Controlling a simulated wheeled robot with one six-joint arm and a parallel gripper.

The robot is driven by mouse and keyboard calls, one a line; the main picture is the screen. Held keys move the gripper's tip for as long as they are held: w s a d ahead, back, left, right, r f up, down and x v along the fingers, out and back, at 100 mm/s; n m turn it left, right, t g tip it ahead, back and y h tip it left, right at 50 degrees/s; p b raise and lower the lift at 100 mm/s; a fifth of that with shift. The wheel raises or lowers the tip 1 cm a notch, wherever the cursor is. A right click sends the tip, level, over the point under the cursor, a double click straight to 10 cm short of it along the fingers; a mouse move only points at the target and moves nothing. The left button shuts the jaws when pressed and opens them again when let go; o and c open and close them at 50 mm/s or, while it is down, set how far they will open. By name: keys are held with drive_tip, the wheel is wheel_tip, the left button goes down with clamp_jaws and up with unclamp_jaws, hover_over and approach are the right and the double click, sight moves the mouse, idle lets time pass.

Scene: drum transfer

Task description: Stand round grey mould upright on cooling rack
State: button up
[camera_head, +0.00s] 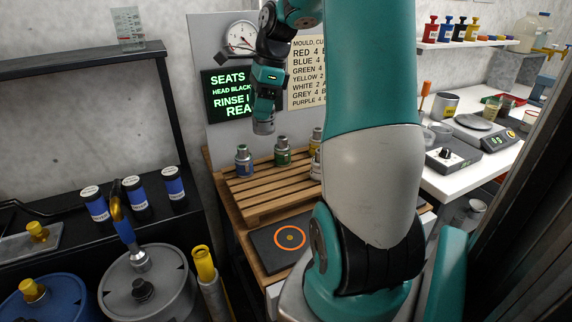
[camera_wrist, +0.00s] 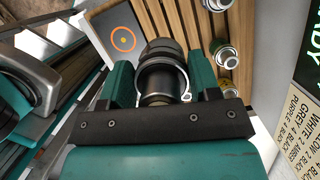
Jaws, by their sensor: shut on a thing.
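My gripper (camera_head: 266,106) is shut on the round grey mould (camera_head: 263,127). The mould hangs below the fingers in the air, above the back left of the slatted wooden cooling rack (camera_head: 268,205). In the wrist view the mould (camera_wrist: 158,50) is dark grey and round, with a pale ring around it, between the two teal fingers of my gripper (camera_wrist: 160,82). The rack slats (camera_wrist: 182,20) show beyond it. A blue-banded mould (camera_head: 244,162) and a green-banded mould (camera_head: 282,152) stand upright on the rack. A yellow-banded one (camera_head: 316,168) is partly hidden by my arm.
A dark pad with an orange ring (camera_head: 278,243) lies in front of the rack. A green-lettered sign (camera_head: 241,94) and a dial gauge (camera_head: 240,38) are on the board behind. Drums (camera_head: 150,292) stand at lower left. The rack's front slats look bare.

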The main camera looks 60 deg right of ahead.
wheel_tip(320, 180, down, 20)
drive_tip(key=shift+d+r+p, duration=0.15)
drive_tip(key=shift+r+p, duration=0.1)
drive_tip(key=shift+p, duration=0.05)
drive_tip(key=shift+f, duration=0.2)
drive_tip(key=o, duration=1.1)
drive_tip(key=shift+s, duration=0.1)
drive_tip(key=shift+r, duration=0.15)
